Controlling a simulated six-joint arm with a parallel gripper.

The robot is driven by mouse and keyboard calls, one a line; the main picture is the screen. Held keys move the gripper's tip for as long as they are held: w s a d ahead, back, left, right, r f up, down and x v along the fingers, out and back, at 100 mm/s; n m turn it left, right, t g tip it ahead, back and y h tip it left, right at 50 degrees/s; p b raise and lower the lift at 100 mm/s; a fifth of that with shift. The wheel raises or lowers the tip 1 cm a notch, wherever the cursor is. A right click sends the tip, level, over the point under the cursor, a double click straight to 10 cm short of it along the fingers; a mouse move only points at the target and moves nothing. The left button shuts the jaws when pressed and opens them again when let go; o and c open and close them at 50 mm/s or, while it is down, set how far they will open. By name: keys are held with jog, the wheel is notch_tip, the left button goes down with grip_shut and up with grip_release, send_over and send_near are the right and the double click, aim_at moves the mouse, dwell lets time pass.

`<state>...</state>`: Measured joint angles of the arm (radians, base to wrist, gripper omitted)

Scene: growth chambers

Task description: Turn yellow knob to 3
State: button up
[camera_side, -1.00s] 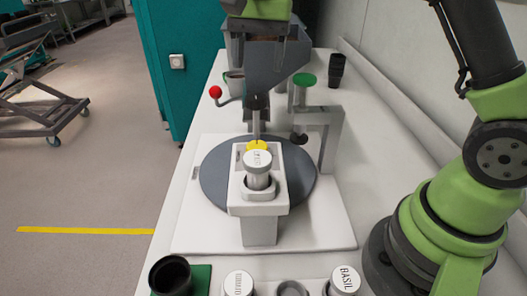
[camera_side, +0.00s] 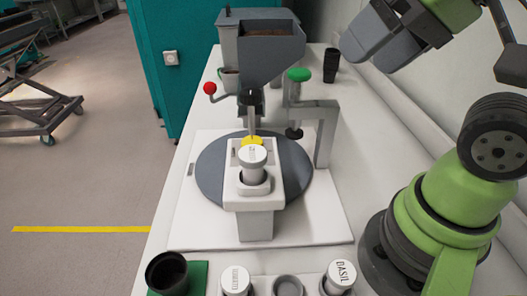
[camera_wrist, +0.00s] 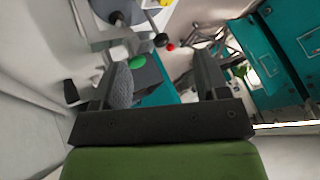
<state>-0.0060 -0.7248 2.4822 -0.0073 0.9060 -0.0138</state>
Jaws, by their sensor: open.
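The yellow knob (camera_side: 252,141) shows in the side view on the white stand in front of the grey hopper. A white-capped canister (camera_side: 252,158) in the stand hides part of it. Its number marks are too small to read. My gripper (camera_side: 378,34) is raised at the upper right, well above and to the right of the knob, beside the wall. In the wrist view my gripper (camera_wrist: 163,80) has its two fingers wide apart with nothing between them.
A grey hopper (camera_side: 270,50), a red ball lever (camera_side: 210,88) and a green knob (camera_side: 299,74) on a grey bracket stand behind the disc (camera_side: 208,168). A black cup (camera_side: 331,65) stands farther back. A basil jar (camera_side: 341,275) and other containers line the front.

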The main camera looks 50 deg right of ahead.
jog(key=w+a+n+g, duration=0.1)
jog(key=w+n+g, duration=0.3)
jog(key=w, duration=0.3)
jog(key=n+g+h, duration=0.2)
jog(key=n+g, duration=0.1)
jog(key=n, duration=0.1)
send_over(252, 141)
notch_tip(252, 141, down, 8)
jog(key=shift+f, duration=0.1)
notch_tip(252, 141, down, 10)
jog(key=shift+r, duration=0.25)
jog(key=c, duration=0.9)
